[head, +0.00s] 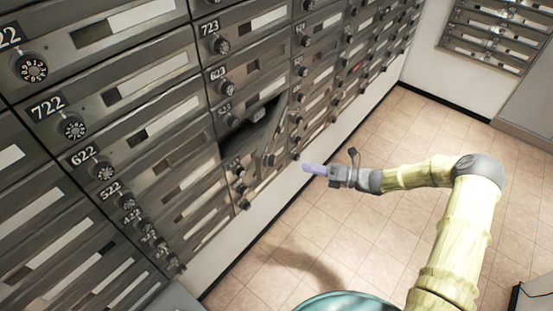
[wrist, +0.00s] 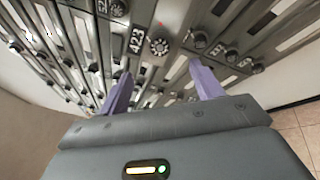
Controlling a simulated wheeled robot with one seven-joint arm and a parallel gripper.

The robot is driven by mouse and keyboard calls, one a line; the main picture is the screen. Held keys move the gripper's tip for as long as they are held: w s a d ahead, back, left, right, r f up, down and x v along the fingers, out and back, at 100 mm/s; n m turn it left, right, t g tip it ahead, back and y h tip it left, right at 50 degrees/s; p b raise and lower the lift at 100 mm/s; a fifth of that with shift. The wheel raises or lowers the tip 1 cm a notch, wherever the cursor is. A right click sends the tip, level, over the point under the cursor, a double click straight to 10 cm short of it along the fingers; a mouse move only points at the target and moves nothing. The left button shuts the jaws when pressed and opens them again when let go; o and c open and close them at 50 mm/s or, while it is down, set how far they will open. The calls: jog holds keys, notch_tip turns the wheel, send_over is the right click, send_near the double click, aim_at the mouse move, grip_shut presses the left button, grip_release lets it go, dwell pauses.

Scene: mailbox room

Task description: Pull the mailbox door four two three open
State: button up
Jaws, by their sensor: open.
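In the head view, a mailbox door (head: 258,115) below the 523 label stands swung out from the wall, with a dark opening beside it. By its place in the column it appears to be door four two three; its number is not readable there. In the wrist view, the label 423 and its round dial (wrist: 158,43) show ahead, between my finger lines. My gripper (head: 308,168) is to the right of and below the swung-out door, apart from it in the picture. In the wrist view, my gripper's purple fingers (wrist: 160,72) are spread with nothing held between them.
Rows of closed mailbox doors with dials surround it, including door 623 (head: 226,88) above and door 722 (head: 72,130) to the left. The tiled floor (head: 390,130) is clear to the right. Another mailbox bank (head: 495,35) is on the far wall.

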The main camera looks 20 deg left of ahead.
aim_at(275, 161)
jog(key=a+p, duration=0.2)
jog(key=a, duration=0.9)
jog(key=shift+s+a+p, duration=0.15)
jog(key=shift+a+p, duration=0.05)
jog(key=shift+p, duration=0.15)
jog(key=c, duration=1.4)
